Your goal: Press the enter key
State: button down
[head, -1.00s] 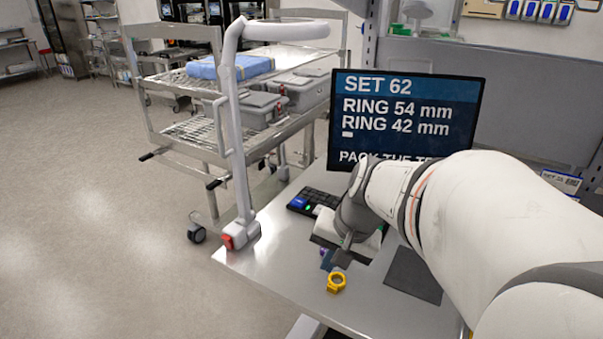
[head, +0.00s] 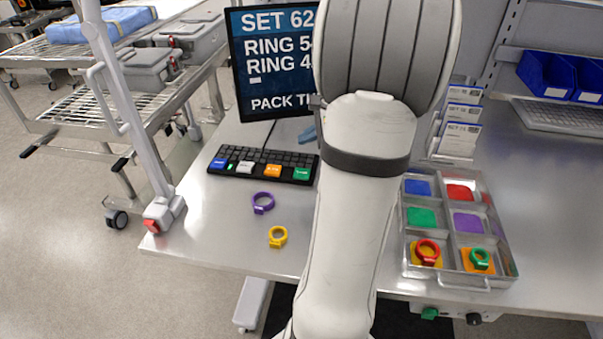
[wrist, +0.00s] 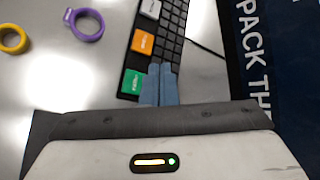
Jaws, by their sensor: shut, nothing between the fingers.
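A black keyboard (head: 262,164) lies on the steel table below the monitor. Along its near edge are a blue key (head: 219,163), a white key (head: 245,168), an orange key (head: 272,171) and, at the right end, a green key (head: 302,174). Their lettering is too small to read surely, so I cannot tell which is enter. In the wrist view, my gripper (wrist: 159,72) is shut and empty, its blue-grey fingertips close beside the green key (wrist: 133,82); I cannot tell whether they touch the keyboard. In the head view, my arm hides most of the gripper.
A purple ring (head: 263,203) and a yellow ring (head: 278,237) lie before the keyboard. A compartment tray (head: 443,258) on the right holds red and green rings. The monitor (head: 262,98) stands behind, partly hidden by my arm. A grey post (head: 125,110) rises at left.

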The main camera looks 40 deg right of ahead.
jog(key=shift+s+d, duration=0.15)
jog(key=b, duration=0.3)
send_over(295, 170)
jog(key=s+d, duration=0.2)
jog(key=s, duration=0.1)
jog(key=shift+g, duration=0.3)
jog(key=f, duration=0.5)
jog(key=shift+w+a, duration=0.1)
jog(key=shift+w, duration=0.15)
jog(key=f+b, duration=0.3)
jog(key=f, duration=0.1)
jog(key=shift+s+a+f, duration=0.1)
jog(key=shift+s, duration=0.15)
jog(key=shift+s+a+f+b, duration=0.1)
jog(key=shift+f+b, duration=0.1)
jog(key=shift+b, duration=0.3)
jog(key=shift+f, duration=0.1)
jog(key=shift+f+b, duration=0.35)
jog(key=shift+b, duration=0.05)
